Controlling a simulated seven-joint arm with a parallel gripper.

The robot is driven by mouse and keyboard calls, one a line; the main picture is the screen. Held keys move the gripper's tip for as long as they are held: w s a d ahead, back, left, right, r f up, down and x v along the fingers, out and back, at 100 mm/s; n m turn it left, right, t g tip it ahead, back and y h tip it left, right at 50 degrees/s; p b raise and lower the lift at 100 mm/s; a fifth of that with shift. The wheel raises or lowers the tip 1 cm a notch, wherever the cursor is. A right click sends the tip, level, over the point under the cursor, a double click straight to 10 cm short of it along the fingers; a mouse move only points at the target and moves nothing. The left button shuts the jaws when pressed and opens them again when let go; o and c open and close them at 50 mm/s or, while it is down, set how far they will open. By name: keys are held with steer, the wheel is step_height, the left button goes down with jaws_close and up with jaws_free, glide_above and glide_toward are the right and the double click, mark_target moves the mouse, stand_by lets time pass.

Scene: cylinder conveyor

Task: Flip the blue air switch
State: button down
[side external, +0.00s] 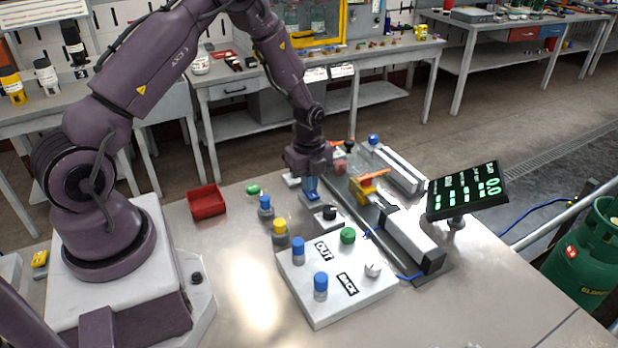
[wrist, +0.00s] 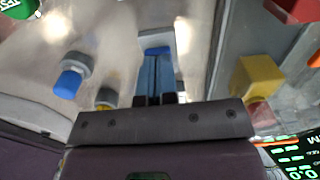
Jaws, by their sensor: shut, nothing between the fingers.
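My gripper (side external: 310,196) points down over the small white base (side external: 330,222) beside the conveyor. Its two blue fingers show side by side with no gap, and nothing is held between them; the gripper also shows in the wrist view (wrist: 157,57). The blue air switch (wrist: 158,50) appears as a flat blue piece at the fingertips, over a white base. The fingers hide much of it. I cannot tell whether they touch it or which way it is set. A black knob (side external: 329,212) sits on the white base just right of the fingers in the side view.
A white control box (side external: 318,308) with OUT and BACK labels stands in front. Blue-topped (side external: 265,204) and yellow-topped (side external: 280,228) cylinders stand left of the white base. The conveyor (side external: 345,180) and a display (side external: 468,190) are right. A red tray (side external: 207,203) lies left.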

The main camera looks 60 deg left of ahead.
steer(key=shift+a+f+h, duration=0.2)
steer(key=shift+f+h, duration=0.4)
steer(key=shift+h, duration=0.1)
steer(key=shift+a+f, duration=0.1)
steer(key=shift+a, duration=0.2)
steer(key=shift+d, duration=1.3)
steer(key=shift+r, duration=0.2)
steer(key=r, duration=0.1)
steer(key=a+r, duration=0.1)
steer(key=r, duration=0.1)
steer(key=a+r, duration=0.1)
steer(key=r, duration=0.1)
steer(key=shift+w, duration=0.15)
step_height(320, 180, up, 10)
steer(key=a, duration=0.1)
steer(key=shift+a+f, duration=0.2)
